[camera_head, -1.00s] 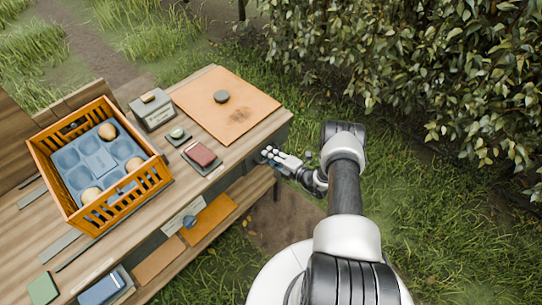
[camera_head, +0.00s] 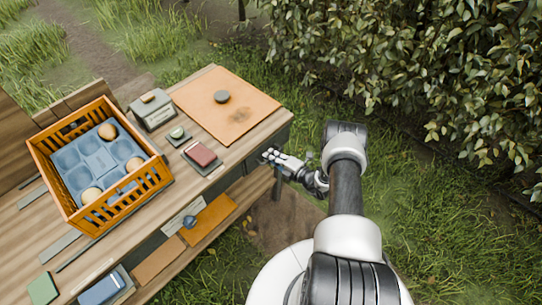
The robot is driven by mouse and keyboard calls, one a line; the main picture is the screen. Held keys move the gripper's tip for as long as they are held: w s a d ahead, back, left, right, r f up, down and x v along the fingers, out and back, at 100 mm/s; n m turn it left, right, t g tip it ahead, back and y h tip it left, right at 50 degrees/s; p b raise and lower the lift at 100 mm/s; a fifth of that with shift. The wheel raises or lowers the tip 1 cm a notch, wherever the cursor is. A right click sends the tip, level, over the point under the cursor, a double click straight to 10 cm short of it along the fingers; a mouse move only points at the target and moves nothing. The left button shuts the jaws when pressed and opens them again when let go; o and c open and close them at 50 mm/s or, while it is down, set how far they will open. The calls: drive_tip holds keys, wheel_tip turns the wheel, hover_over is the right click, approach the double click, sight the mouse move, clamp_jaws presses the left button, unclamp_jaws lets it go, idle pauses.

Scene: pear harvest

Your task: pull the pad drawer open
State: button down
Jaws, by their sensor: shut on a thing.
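My gripper (camera_head: 270,155) is at the front face of the wooden bench, below the top's edge and near its right end. Its fingers are shut at the front of the dark pad drawer (camera_head: 255,162), on what seems to be its handle. The handle is too small and too covered by the fingers to make out. The drawer front looks about level with the bench front; I cannot tell how far it stands out.
On the bench top (camera_head: 232,155) are an orange crate (camera_head: 128,203) with a blue tray and several pears, a grey box (camera_head: 153,112), a red pad (camera_head: 201,154) and an orange mat (camera_head: 240,118). A lower shelf (camera_head: 245,190) juts out below. Grass lies right of the bench.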

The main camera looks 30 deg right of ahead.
drive_tip(key=f+b+v, duration=0.1)
drive_tip(key=f+v, duration=0.1)
drive_tip(key=v, duration=0.9)
drive_tip(key=s+f+b+v, duration=0.1)
drive_tip(key=f+v, duration=0.2)
drive_tip(key=v, duration=0.9)
drive_tip(key=shift+d+r, duration=0.2)
drive_tip(key=shift+d, duration=0.05)
drive_tip(key=shift+s, duration=0.1)
drive_tip(key=c, duration=1.9)
unclamp_jaws()
drive_tip(key=shift+c, duration=0.2)
drive_tip(key=shift+s, duration=0.1)
drive_tip(key=v, duration=1.1)
drive_tip(key=shift+s, duration=0.4)
drive_tip(key=shift+d, duration=0.1)
